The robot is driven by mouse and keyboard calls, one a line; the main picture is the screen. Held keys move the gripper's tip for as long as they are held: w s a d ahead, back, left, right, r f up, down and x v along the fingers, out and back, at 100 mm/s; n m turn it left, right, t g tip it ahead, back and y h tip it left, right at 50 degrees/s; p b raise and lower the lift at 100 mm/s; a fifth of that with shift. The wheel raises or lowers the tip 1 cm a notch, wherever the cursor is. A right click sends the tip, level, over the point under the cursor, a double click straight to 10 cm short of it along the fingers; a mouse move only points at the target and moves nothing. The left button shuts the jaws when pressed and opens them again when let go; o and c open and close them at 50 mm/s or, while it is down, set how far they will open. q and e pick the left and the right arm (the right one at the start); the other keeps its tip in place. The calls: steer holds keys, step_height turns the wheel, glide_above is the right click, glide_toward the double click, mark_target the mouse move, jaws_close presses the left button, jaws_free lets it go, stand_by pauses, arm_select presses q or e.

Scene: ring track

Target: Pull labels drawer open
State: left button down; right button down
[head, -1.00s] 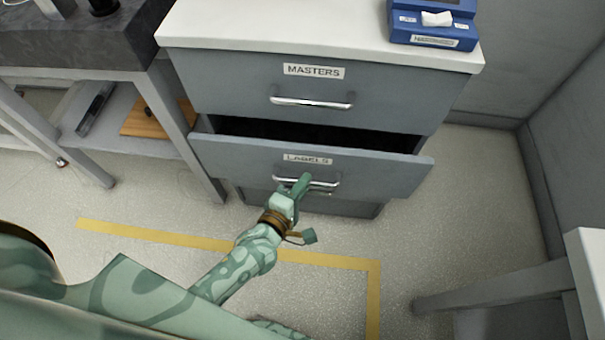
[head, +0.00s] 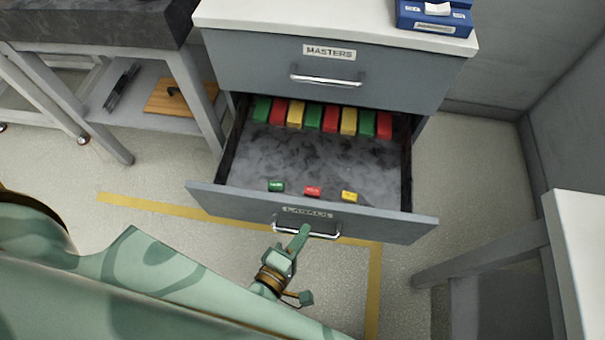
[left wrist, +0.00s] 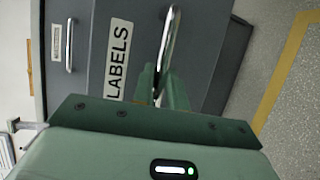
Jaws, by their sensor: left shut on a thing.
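The labels drawer (head: 240,203) stands well open in the head view, its inside showing. Its silver handle (head: 322,235) runs along the drawer front under the label; it also shows in the left wrist view (left wrist: 171,32). My left gripper (head: 303,232) is shut on the handle, its green fingers around the bar. In the left wrist view the fingers (left wrist: 160,88) meet the handle beside the word LABELS. My right gripper is not in view.
Several red, green and yellow blocks (head: 330,119) line the drawer's back, with three small ones near its front. The masters drawer (head: 400,78) above is shut. A white table (head: 583,240) stands at right, a dark-topped bench (head: 100,25) at left.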

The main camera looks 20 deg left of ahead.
arm_select(q)
steer(key=shift+s+d, duration=0.1)
steer(key=shift+s, duration=0.2)
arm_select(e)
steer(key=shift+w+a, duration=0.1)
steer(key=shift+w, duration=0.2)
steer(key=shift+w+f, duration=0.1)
arm_select(q)
steer(key=c, duration=1.4)
jaws_free()
